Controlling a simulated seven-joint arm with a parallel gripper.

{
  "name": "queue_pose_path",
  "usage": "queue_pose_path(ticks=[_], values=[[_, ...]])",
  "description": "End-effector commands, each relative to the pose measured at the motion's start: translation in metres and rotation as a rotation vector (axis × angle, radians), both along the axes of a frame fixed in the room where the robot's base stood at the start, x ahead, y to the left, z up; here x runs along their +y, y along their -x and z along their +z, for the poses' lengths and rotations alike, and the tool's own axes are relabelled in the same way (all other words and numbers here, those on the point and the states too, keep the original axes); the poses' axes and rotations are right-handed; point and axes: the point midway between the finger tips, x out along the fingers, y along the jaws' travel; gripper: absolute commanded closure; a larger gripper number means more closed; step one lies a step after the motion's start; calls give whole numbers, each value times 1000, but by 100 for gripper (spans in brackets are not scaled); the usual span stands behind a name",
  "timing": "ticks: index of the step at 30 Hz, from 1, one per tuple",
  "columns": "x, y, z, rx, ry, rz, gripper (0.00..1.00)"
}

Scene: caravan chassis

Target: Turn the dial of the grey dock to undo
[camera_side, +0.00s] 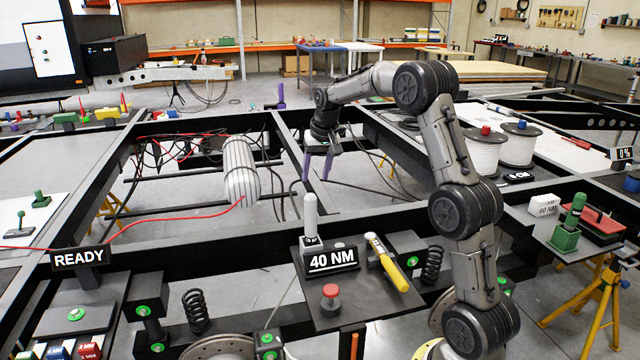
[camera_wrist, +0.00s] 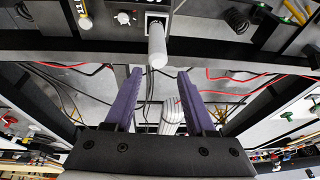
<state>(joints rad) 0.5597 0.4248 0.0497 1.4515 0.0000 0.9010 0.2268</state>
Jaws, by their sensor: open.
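A light grey cylindrical tool (camera_side: 311,218) stands upright in a small dock (camera_side: 312,241) on the dark tray behind the 40 NM sign. In the wrist view the tool (camera_wrist: 157,45) shows end-on near the top, beyond the fingertips. A small pale knob (camera_wrist: 122,18), likely the dial, sits beside the dock; in the side view the knob (camera_side: 340,246) is partly hidden by the sign. My gripper (camera_side: 317,168) hangs over the frame opening, behind the tray and apart from it. Its purple fingers (camera_wrist: 160,76) are spread with nothing between them.
A striped cylinder (camera_side: 241,170) and loose cables lie left of my gripper. Black chassis beams (camera_side: 240,238) surround the opening. A green tool (camera_side: 573,218) stands in a green dock at right.

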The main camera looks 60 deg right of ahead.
Motion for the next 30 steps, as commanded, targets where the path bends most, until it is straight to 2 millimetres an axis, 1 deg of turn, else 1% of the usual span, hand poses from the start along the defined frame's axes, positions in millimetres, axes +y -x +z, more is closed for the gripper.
queue_pose_path(ticks=[2, 5, 6, 8, 15, 21, 30], values=[[-1, -1, 13, -5, 4, 0, 46], [-1, -2, 40, -8, 5, 0, 46], [-1, -1, 54, -9, 6, -1, 46], [-13, -1, 48, 20, -21, -42, 46], [-48, 5, 49, 95, -101, -194, 46], [-68, 13, 49, 147, -152, -296, 46], [-88, 26, 48, 205, -207, -411, 46]])
